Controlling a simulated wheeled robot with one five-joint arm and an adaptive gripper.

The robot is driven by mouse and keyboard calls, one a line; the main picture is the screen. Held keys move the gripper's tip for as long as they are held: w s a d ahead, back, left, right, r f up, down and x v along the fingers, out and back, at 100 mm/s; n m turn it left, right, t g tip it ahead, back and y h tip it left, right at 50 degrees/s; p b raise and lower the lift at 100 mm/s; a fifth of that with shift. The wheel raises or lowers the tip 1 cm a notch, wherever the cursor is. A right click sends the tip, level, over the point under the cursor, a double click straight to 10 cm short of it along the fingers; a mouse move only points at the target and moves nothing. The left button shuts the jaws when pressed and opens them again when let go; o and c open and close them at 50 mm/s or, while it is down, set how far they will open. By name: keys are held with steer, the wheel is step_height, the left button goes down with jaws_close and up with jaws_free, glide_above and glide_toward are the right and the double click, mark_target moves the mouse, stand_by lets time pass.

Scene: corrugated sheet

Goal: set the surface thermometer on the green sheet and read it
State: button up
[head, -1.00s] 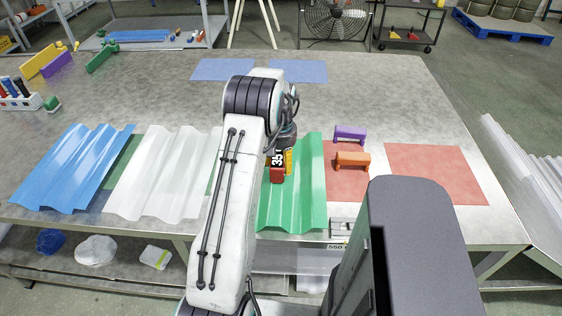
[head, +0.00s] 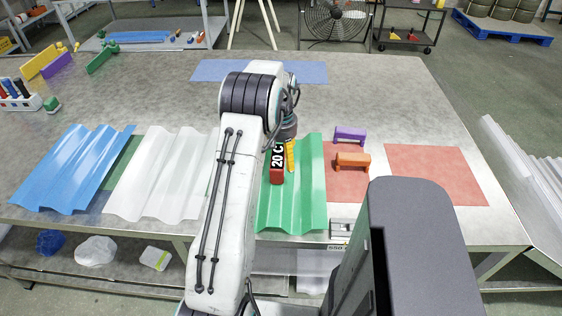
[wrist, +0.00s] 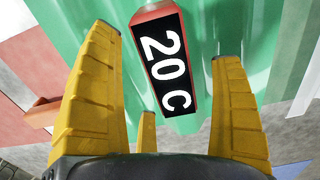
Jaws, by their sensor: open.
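The surface thermometer (head: 277,165) is a red block with a black display. It stands on the green corrugated sheet (head: 305,205) in the head view. In the wrist view the thermometer (wrist: 165,60) reads "20 C" in white, and the green sheet (wrist: 200,20) lies behind it. My gripper (head: 290,165) is over the green sheet, just right of the thermometer. In the wrist view my yellow fingers (wrist: 165,85) are spread wide, with the thermometer's display showing between them. No finger visibly touches it.
A white sheet (head: 160,175) and a blue sheet (head: 75,165) lie to the left. Purple (head: 350,134) and orange (head: 352,161) handled blocks stand right of the green sheet. A red mat (head: 435,172) lies further right.

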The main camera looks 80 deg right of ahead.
mark_target(281, 156)
step_height(281, 156, up, 9)
steer(key=shift+f, duration=0.15)
stand_by(0.4)
steer(key=w+a+r+n+h, duration=0.1)
steer(key=w+a+r+n, duration=0.25)
steer(key=w+a, duration=0.65)
steer(key=w+a+r+n, duration=0.3)
steer(key=w+a+r, duration=0.2)
steer(key=w, duration=0.8)
steer(key=w+a+r+n+t, duration=0.1)
steer(key=w+a+n, duration=0.15)
steer(key=a, duration=0.45)
steer(key=w+a+r+n+t, duration=0.1)
steer(key=w+a, duration=0.2)
steer(key=a, duration=0.5)
steer(key=s+a+f+n, duration=0.1)
steer(key=s+a+n, duration=0.2)
steer(key=a, duration=0.7)
steer(key=s+a+f+n+t+y, duration=0.1)
steer(key=s+a+n, duration=0.3)
steer(key=a, duration=0.7)
steer(key=shift+s+f+t, duration=0.25)
steer(key=shift+f+t, duration=0.05)
steer(key=shift+f, duration=0.35)
